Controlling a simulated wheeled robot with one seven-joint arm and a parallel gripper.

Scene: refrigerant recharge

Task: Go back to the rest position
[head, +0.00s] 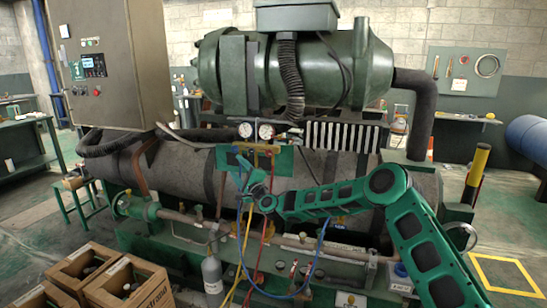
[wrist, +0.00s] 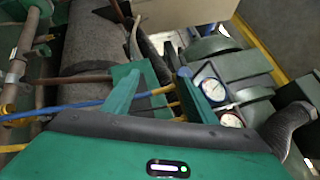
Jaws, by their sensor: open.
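My gripper (head: 243,170) is open in front of the chiller's gauge manifold, just below its two round dial gauges (head: 256,131). In the wrist view the two green fingers of my gripper (wrist: 160,88) stand apart. The gauges (wrist: 214,90) show just right of the right finger. A blue hose (wrist: 70,107) runs in from the left and passes by the left finger; I cannot tell whether they touch. Yellow fittings show between and behind the fingers. In the head view a yellow hose (head: 240,262), a red hose (head: 265,240) and the blue hose (head: 322,243) hang below the manifold.
A grey refrigerant cylinder (head: 212,279) stands on the floor below the manifold. Wooden crates (head: 128,284) are at the lower left. The control cabinet (head: 108,62) is at the upper left. A yellow post (head: 478,172) stands at the right, with open floor beyond it.

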